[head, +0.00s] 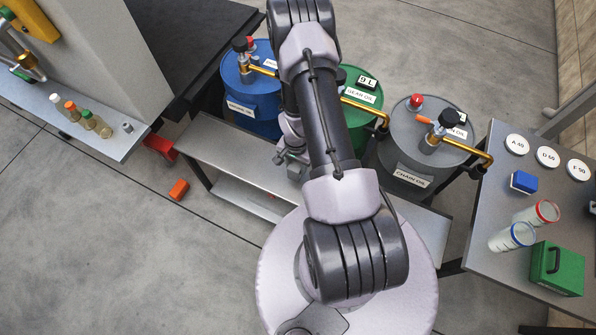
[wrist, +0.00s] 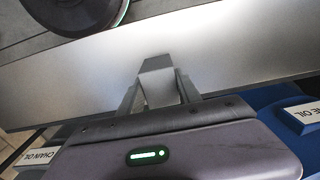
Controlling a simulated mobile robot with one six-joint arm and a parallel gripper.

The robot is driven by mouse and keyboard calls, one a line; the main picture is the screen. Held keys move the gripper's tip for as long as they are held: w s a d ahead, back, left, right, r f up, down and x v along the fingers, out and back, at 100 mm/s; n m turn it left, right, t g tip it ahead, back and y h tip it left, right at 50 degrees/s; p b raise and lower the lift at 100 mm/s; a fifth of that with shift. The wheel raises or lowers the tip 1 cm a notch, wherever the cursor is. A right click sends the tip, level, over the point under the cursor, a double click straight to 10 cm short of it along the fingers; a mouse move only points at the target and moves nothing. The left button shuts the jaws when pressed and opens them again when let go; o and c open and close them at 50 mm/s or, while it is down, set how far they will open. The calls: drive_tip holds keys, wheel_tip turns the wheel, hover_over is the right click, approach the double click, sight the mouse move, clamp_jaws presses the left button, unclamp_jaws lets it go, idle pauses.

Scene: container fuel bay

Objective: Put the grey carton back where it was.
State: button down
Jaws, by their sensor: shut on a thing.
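The grey carton (wrist: 156,72) is between the two fingers of my gripper (wrist: 158,92) in the wrist view. My gripper is shut on it. The carton is over or against the pale metal bench (wrist: 235,45); I cannot tell whether it touches the surface. In the head view my gripper (head: 292,165) is at the bench (head: 225,150) in front of the drums, partly hidden by my arm. The carton is not clearly made out there.
Behind the bench stand a blue drum (head: 262,112), a green drum (head: 362,105) and a grey drum (head: 400,145) with brass taps. A table (head: 500,210) at right holds cups and a green box (head: 557,268). An orange block (head: 179,189) lies on the floor.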

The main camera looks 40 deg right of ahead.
drive_tip(key=shift+w+d+f, duration=0.1)
drive_tip(key=shift+d+f, duration=0.15)
drive_tip(key=shift+f, duration=0.1)
drive_tip(key=shift+f+b, duration=0.95)
drive_tip(key=shift+f, duration=0.4)
drive_tip(key=shift+f, duration=0.1)
drive_tip(key=shift+f, duration=0.15)
drive_tip(key=c, duration=0.8)
unclamp_jaws()
drive_tip(key=shift+c, duration=0.2)
